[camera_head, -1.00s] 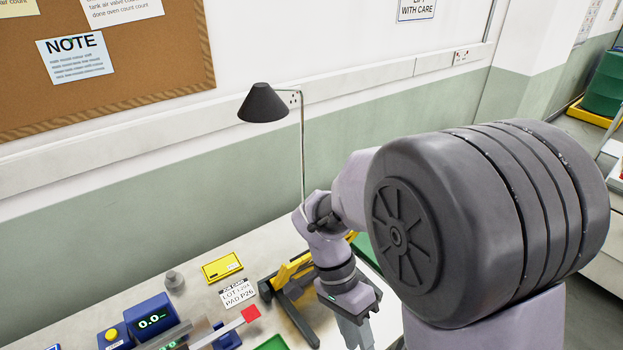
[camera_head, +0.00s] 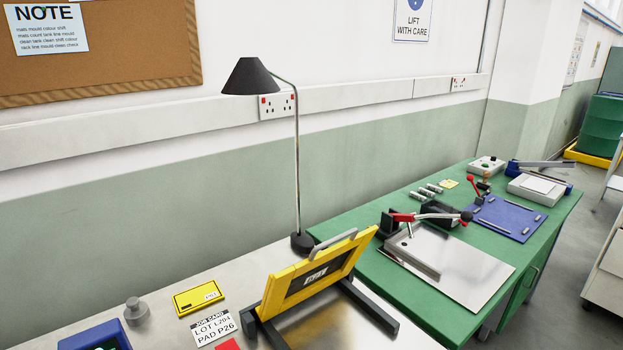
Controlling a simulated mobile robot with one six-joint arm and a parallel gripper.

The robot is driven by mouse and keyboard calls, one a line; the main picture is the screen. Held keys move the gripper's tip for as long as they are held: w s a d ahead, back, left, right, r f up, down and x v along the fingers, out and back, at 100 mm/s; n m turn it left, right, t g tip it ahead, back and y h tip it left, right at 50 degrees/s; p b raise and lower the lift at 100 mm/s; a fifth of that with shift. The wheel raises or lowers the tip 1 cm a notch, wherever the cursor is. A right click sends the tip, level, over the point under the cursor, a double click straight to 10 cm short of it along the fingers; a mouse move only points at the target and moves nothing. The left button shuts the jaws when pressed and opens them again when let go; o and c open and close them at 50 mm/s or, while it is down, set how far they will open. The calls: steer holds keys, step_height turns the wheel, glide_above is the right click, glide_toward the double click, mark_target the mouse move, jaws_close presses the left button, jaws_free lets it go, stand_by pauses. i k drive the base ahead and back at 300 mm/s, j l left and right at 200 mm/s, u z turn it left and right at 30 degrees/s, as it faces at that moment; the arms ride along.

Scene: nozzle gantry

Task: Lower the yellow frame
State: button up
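The yellow frame (camera_head: 277,293) stands tilted up on a black base (camera_head: 368,304) on the pale bench. It slopes from low at the left to high at the right. It holds a dark panel with a small white label in its middle. A grey bar handle (camera_head: 333,244) runs along its upper side. Nothing touches the frame in this view. My gripper is not in view.
A black desk lamp (camera_head: 250,77) stands just behind the frame. A yellow box (camera_head: 198,297), a job card (camera_head: 213,326), a grey knob-like weight (camera_head: 136,311) and a blue bin (camera_head: 96,337) lie left. A green bench (camera_head: 395,283) with a metal plate and red-handled clamp adjoins right.

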mark_target(274, 302)
steer(key=k+l+u, duration=0.35)
steer(key=k+l, duration=0.15)
steer(key=k+l+u, duration=0.35)
steer(key=k, duration=0.25)
